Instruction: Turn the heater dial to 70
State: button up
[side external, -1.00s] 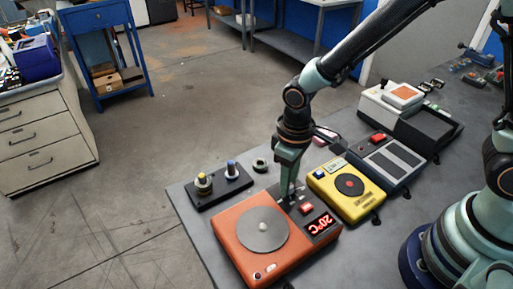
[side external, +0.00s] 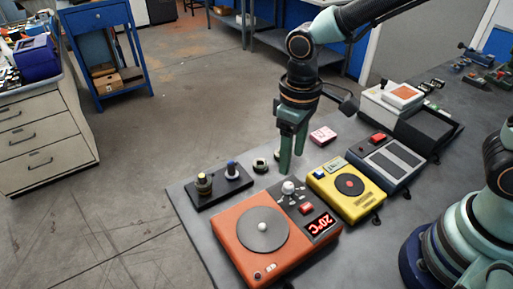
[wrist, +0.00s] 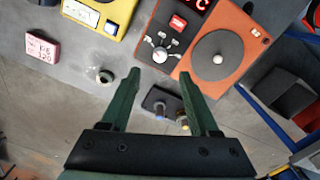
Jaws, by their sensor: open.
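The orange heater (side external: 245,260) sits at the near left of the bench with a round grey plate (side external: 264,229). Its red display (side external: 320,223) reads 20°C. The heater dial (side external: 289,187), a pale knob with marks around it, is uncovered; it also shows in the wrist view (wrist: 160,54). The dial's exact pointer position is too small to read. My gripper (side external: 292,162) is open and empty, raised above and behind the dial in the side view, apart from it. In the wrist view my gripper (wrist: 158,76) has its fingers spread, with the dial just beyond the tips.
A red button (side external: 305,208) is beside the dial. A yellow device (side external: 363,205) stands right of the heater.

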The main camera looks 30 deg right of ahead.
notch_tip(320, 180, up, 4)
dwell(0.5)
jog(key=s+d+r+m+t, duration=0.1)
jog(key=d+r+m+t, duration=0.1)
jog(key=d, duration=0.5)
jog(key=s+d+r+m+t, duration=0.2)
jog(key=d+r, duration=0.3)
jog(key=d, duration=0.3)
jog(key=shift+d+r+m+t, duration=0.25)
jog(key=shift+m+t, duration=0.05)
jog(key=shift+t, duration=0.5)
